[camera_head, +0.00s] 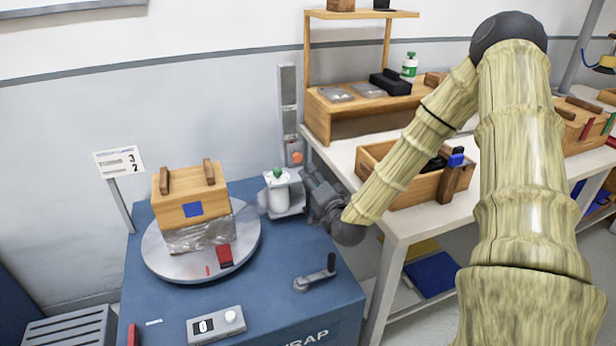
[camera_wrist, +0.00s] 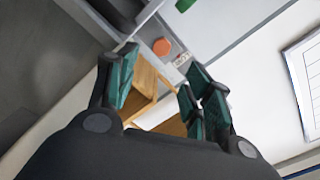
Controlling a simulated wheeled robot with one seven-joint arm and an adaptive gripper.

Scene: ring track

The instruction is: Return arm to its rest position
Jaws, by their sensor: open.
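My arm reaches from the right side of the head view across the workbench, bent down toward the blue wrapping station (camera_head: 260,320). My gripper (camera_head: 312,180) is beside the white film-roll carriage (camera_head: 280,192), close to its right side; I cannot tell whether they touch. In the wrist view my gripper (camera_wrist: 163,88) has its green-padded fingers spread, with nothing held between them. A wooden crate (camera_head: 188,212), its lower part wrapped in film, sits on the round turntable (camera_head: 160,262).
A grey mast (camera_head: 288,100) with an orange button (camera_head: 297,158) stands behind my gripper; the button (camera_wrist: 162,46) also shows in the wrist view. A crank handle (camera_head: 315,275) and control box (camera_head: 216,324) are on the station. The workbench (camera_head: 400,225) holds a wooden tray (camera_head: 400,190) and shelf (camera_head: 345,110).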

